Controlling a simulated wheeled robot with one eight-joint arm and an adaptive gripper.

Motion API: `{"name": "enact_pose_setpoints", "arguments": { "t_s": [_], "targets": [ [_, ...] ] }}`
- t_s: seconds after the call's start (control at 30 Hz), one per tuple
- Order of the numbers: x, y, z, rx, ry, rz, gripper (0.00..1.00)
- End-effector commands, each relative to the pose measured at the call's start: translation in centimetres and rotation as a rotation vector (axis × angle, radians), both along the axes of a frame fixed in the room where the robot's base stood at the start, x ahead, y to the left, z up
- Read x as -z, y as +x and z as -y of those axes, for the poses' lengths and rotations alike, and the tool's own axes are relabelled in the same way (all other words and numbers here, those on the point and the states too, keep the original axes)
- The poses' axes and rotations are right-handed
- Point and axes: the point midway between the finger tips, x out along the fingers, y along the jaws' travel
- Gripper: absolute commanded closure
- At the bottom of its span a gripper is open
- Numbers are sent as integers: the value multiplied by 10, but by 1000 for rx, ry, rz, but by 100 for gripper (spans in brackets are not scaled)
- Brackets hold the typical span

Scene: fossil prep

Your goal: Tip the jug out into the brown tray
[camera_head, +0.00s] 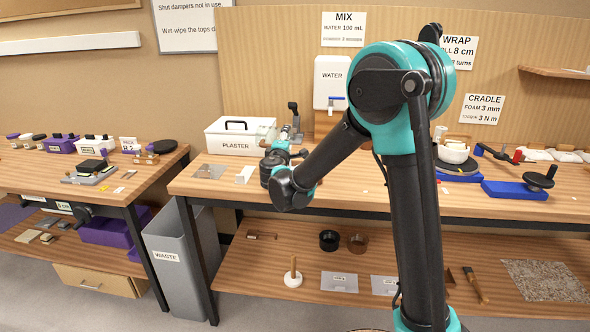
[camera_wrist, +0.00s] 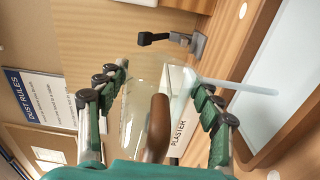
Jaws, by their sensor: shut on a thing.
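My gripper (camera_wrist: 165,105) is shut on the clear jug (camera_wrist: 145,90), which sits between its two dark-green fingers in the wrist view. A brown upright piece (camera_wrist: 157,128), apparently the jug's handle, lies in the middle between them. A pale translucent strip (camera_wrist: 240,86) runs from beside the jug to the right; I cannot tell whether it is liquid. In the head view my gripper (camera_head: 284,146) is beside the plaster box over the bench, and the jug is mostly hidden there. I cannot pick out the brown tray with certainty.
The white plaster box (camera_head: 232,136) stands on the bench (camera_head: 350,188), close to my gripper. A white water tank (camera_head: 332,82) is behind. A blue stand (camera_head: 515,189) is at the right. The grey waste bin (camera_head: 180,255) stands between the benches.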

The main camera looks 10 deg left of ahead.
Motion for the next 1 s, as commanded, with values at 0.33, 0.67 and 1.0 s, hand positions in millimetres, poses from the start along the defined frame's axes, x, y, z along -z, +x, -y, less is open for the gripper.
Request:
{"name": "enact_pose_setpoints", "arguments": {
  "t_s": [0.33, 0.67, 1.0],
  "targets": [
    [-1, 0, 2, 0, 35, 1, 86],
    [-2, 0, 6, 0, 145, 5, 86],
    [-2, 0, 10, 0, 239, 9, 86]
  ]
}}
